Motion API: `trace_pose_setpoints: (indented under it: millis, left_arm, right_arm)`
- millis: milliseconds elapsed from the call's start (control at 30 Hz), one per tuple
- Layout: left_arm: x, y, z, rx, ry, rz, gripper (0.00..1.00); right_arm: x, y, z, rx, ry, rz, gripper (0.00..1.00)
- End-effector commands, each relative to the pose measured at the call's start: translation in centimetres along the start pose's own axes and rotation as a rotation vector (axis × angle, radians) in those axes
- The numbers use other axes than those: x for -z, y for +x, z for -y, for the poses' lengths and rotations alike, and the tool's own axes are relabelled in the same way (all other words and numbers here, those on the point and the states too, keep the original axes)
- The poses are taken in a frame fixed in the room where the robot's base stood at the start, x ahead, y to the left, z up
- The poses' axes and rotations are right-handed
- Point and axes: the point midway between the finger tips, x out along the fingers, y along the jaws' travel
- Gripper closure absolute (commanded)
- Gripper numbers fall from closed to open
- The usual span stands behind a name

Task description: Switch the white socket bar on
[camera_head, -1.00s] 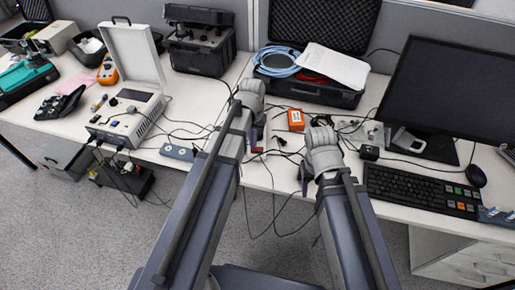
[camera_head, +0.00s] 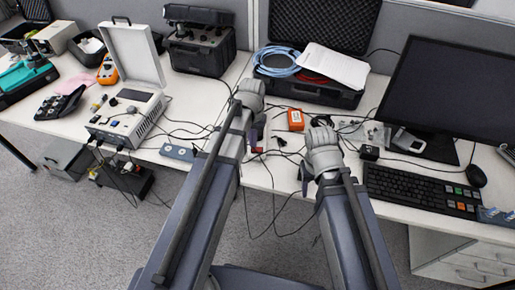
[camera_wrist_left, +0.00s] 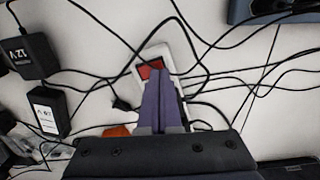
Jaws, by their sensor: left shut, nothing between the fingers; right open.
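The white socket bar (camera_wrist_left: 153,52) lies on the table in the left wrist view, with a red switch (camera_wrist_left: 146,72) at its far end. My left gripper (camera_wrist_left: 156,72) has its purple fingers shut and empty, pointing at the bar right beside the red switch. The fingers cover much of the bar, and I cannot tell if they touch it. In the head view my left gripper (camera_head: 253,140) is over the front of the table, and the bar is mostly hidden by the arm. My right gripper (camera_head: 304,178) is open near the table's front edge.
Black cables cross the table around the bar. Two black power adapters (camera_wrist_left: 28,57) lie to the left in the wrist view. An orange box (camera_head: 295,119), a keyboard (camera_head: 415,188) and a monitor (camera_head: 455,95) stand to the right in the head view. A white-lidded instrument (camera_head: 128,112) stands left.

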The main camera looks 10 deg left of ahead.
Motion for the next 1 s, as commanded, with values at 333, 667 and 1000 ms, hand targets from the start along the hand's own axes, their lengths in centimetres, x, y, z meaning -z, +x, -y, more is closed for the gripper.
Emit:
trace_pose_setpoints:
  millis: [333, 667, 1000]
  left_arm:
    - [0.0, 0.1, 0.0, 0.0, 0.0, 0.0, 1.0]
    - [0.0, 0.5, 0.0, 0.0, 0.0, 0.0, 1.0]
    - [0.0, 1.0, 0.0, 0.0, 0.0, 0.0, 1.0]
  right_arm:
    - [0.0, 0.1, 0.0, 0.0, 0.0, 0.0, 0.44]
    - [0.0, 0.5, 0.1, 0.0, 0.0, 0.0, 0.44]
    - [0.1, 1.0, 0.1, 0.0, 0.0, 0.0, 0.44]
